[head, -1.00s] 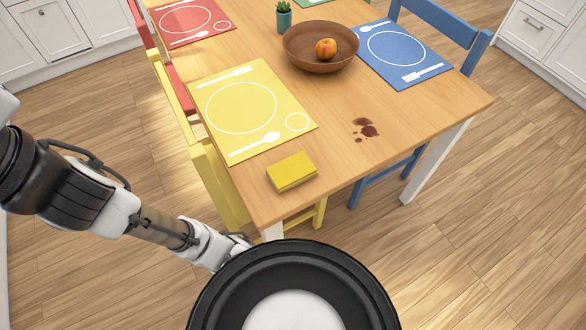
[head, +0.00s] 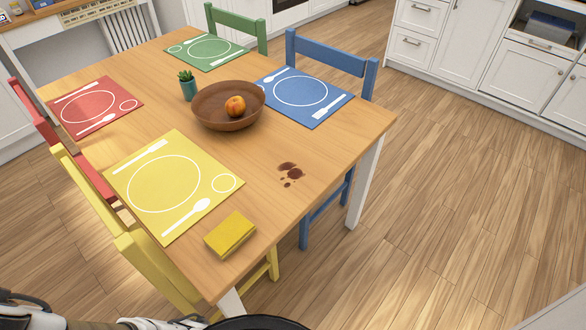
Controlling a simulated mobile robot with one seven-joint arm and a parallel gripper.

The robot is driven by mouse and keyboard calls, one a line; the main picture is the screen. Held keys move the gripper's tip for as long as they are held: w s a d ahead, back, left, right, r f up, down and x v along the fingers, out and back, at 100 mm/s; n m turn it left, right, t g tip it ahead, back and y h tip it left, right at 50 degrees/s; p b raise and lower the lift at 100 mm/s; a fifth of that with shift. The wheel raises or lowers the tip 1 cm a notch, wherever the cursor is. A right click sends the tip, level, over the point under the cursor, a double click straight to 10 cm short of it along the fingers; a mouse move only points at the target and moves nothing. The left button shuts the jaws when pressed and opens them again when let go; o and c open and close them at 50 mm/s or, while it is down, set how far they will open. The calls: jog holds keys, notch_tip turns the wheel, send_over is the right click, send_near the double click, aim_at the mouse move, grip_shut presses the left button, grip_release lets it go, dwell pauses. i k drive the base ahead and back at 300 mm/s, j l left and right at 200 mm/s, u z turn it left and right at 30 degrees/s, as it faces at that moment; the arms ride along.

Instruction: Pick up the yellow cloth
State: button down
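The folded yellow cloth (head: 230,235) lies flat on the wooden table (head: 262,200), near its front corner. It is just right of the yellow placemat (head: 170,185) and below a dark brown spill (head: 290,173). Only a part of my arm shows at the bottom left edge, below the table. My gripper is not in view, and nothing is touching the cloth.
A brown bowl (head: 228,108) with an orange fruit (head: 235,106) and a small potted plant (head: 187,86) stand mid-table. Yellow (head: 150,262), blue (head: 335,55), green and red chairs surround the table. The wooden floor (head: 450,200) to the right is clear.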

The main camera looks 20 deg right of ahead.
aim_at(225, 239)
jog(key=j+z, duration=0.25)
jog(key=j, duration=0.2)
jog(key=k+j+z, duration=0.1)
jog(key=j+z, duration=0.2)
jog(key=j, duration=0.2)
jog(key=k+j+z, duration=0.25)
jog(key=j, duration=0.15)
jog(key=i+j, duration=0.05)
jog(key=i, duration=0.05)
